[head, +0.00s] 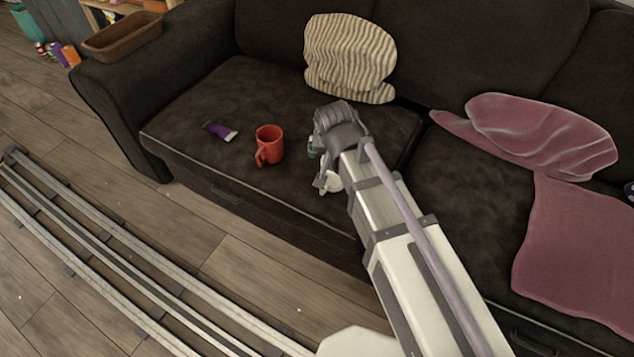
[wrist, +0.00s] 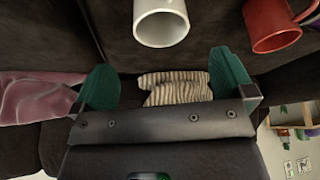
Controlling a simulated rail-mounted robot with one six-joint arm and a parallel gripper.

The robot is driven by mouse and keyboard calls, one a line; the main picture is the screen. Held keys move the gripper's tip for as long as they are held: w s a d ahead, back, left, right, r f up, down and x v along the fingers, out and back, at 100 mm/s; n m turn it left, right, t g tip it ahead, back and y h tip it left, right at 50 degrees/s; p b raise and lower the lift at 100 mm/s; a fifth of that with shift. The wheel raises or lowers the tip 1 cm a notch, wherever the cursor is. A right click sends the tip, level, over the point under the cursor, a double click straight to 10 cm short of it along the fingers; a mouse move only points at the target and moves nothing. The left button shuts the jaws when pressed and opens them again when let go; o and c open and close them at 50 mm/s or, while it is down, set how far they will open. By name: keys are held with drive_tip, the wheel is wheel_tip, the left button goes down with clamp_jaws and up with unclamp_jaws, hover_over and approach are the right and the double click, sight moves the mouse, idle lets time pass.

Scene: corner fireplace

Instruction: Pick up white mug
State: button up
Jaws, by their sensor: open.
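The white mug (wrist: 160,24) shows in the wrist view at the top centre, cut off by the frame edge, with its round rim towards the camera. In the head view only a small part of the white mug (head: 334,182) shows on the dark sofa seat, mostly hidden behind my arm. My gripper (wrist: 163,70) has its two green fingers spread wide, with nothing between them. The mug lies beyond the fingertips, apart from them. In the head view my gripper (head: 318,170) is close to the mug, largely hidden by my wrist.
A red mug (head: 269,145) stands on the seat left of my gripper; it also shows in the wrist view (wrist: 272,24). A purple tube (head: 220,131) lies farther left. A striped cushion (head: 350,58) leans on the backrest.

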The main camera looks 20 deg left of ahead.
drive_tip(key=b, duration=0.5)
hover_over(331, 177)
drive_tip(key=w, duration=0.1)
wheel_tip(331, 177, down, 6)
drive_tip(key=b+x, duration=0.5)
drive_tip(key=shift+w+d+r, duration=0.1)
drive_tip(key=shift+w+d, duration=0.05)
drive_tip(key=shift+d, duration=0.05)
drive_tip(key=shift+r, duration=0.25)
drive_tip(key=c, duration=1)
